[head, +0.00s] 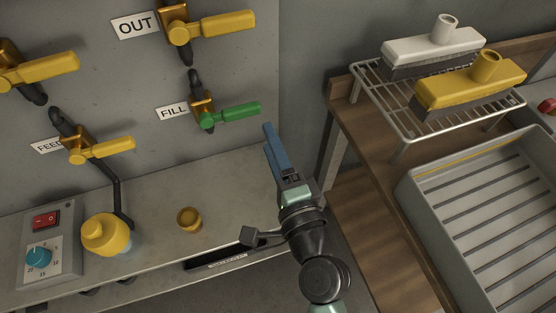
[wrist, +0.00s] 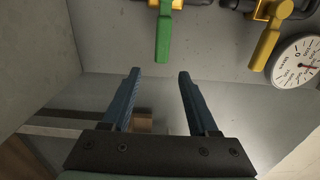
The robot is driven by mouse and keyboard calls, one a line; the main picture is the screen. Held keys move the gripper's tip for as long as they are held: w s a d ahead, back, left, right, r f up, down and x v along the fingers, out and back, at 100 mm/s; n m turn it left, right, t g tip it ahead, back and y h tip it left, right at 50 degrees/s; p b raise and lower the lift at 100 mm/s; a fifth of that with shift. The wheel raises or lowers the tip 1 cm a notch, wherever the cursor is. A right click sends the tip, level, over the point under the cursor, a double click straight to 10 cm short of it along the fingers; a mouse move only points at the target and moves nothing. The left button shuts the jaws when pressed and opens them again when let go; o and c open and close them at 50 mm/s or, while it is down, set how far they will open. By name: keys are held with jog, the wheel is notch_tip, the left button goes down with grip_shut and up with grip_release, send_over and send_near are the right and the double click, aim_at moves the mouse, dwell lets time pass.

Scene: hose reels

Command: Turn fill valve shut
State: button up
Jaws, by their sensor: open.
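The fill valve is a brass body on the grey panel with a green lever (head: 230,115) that points right, beside the FILL label (head: 173,111). In the wrist view the green lever (wrist: 163,40) hangs into the picture from the top, beyond and between the fingers. My gripper (head: 269,143) is to the right of the lever and a little below it in the head view, apart from it. In the wrist view my gripper (wrist: 158,74) has its two blue fingers spread with nothing between them.
Yellow-levered valves sit near it: OUT (head: 225,24) above and FEED (head: 107,148) lower left. A gauge (wrist: 297,62) shows in the wrist view. Below are a yellow bottle (head: 106,235), a brass cap (head: 189,218) and a switch box (head: 50,240). A brush rack (head: 440,110) and grey tray (head: 420,200) stand right.

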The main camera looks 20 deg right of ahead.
jog(key=shift+s+b, duration=0.3)
jog(key=shift+s, duration=1.45)
